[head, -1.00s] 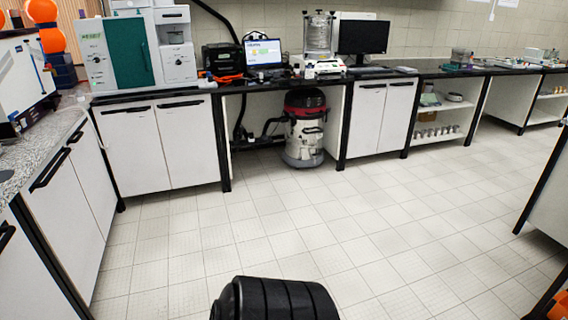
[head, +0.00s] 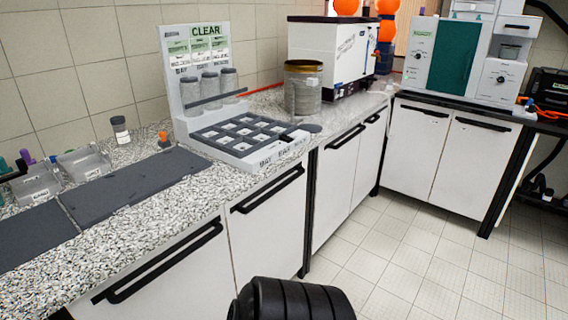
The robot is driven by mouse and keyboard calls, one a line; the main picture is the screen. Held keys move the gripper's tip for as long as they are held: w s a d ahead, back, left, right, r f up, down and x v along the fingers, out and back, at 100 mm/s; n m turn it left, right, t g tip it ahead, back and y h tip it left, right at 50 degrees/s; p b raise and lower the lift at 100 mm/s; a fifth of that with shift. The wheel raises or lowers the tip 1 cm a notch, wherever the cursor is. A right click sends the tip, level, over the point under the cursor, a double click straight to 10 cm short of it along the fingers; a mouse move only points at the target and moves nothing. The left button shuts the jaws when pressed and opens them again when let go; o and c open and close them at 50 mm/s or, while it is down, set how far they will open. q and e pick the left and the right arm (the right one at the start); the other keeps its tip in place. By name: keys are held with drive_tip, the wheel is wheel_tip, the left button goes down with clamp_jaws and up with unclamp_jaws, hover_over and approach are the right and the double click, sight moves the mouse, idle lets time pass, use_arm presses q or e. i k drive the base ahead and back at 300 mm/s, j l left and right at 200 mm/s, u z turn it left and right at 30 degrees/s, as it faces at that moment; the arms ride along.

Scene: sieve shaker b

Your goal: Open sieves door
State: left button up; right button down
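No door in view is marked as the sieves door. The closed white cabinet doors under the granite counter, such as the near one (head: 266,232) and a farther one (head: 338,188), have black bar handles. Two more closed white doors, left (head: 413,150) and right (head: 474,168), are under the dark bench at the right. A round metal vessel with a brass-coloured rim (head: 304,92), perhaps a sieve, stands on the granite counter. Neither of my grippers is in view; a black ribbed part of mine shows at the bottom centre.
A white rack marked CLEAR (head: 208,75) holds jars above a compartmented tray (head: 240,135). Dark mats (head: 130,183) lie on the counter at left. A white machine (head: 328,58) and a machine with a green panel (head: 459,55) stand farther back. The tiled floor (head: 400,275) is clear at right.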

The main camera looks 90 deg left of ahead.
sight(265, 222)
drive_tip(key=u, duration=2.85)
